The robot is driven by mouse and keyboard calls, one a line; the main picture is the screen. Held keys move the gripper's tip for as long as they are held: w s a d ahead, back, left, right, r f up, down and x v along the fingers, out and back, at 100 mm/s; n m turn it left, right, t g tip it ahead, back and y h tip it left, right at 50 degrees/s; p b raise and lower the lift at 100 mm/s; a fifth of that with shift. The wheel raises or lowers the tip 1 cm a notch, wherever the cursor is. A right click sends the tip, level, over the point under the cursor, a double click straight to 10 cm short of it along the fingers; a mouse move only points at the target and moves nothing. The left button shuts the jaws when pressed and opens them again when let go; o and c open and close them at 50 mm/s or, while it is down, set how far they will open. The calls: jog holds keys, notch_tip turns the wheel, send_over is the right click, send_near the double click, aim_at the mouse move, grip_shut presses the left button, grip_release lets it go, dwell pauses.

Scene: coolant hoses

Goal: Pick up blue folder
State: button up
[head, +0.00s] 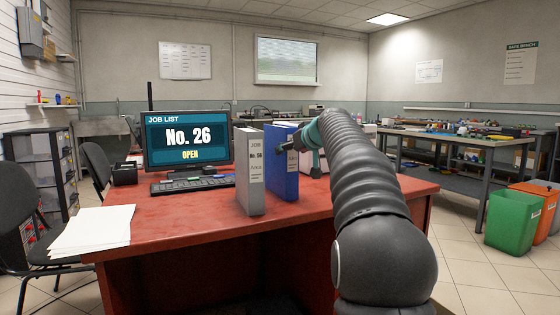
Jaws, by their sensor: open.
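The blue folder (283,178) is a binder standing upright on the red desk (160,217), with a pale label on its spine. A grey folder (249,172) stands upright just left of it. My arm reaches in from the lower right, and my gripper (290,145) is at the upper right part of the blue folder, near its spine. The fingers are small and dark in this view. The gripper is open; I cannot tell whether it touches the folder.
A monitor (187,140) and a keyboard (192,184) are left of the folders. Loose papers (95,229) lie at the desk's left edge. Black chairs stand on the left. A green bin (513,219) and an orange bin (546,207) stand on the floor at right.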

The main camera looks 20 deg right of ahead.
aim_at(280, 160)
jog(key=x, duration=0.2)
jog(key=f+x, duration=0.1)
jog(key=x, duration=0.2)
jog(key=shift+s+a, duration=0.15)
jog(key=shift+a, duration=0.1)
jog(key=shift+r, duration=0.15)
grip_shut()
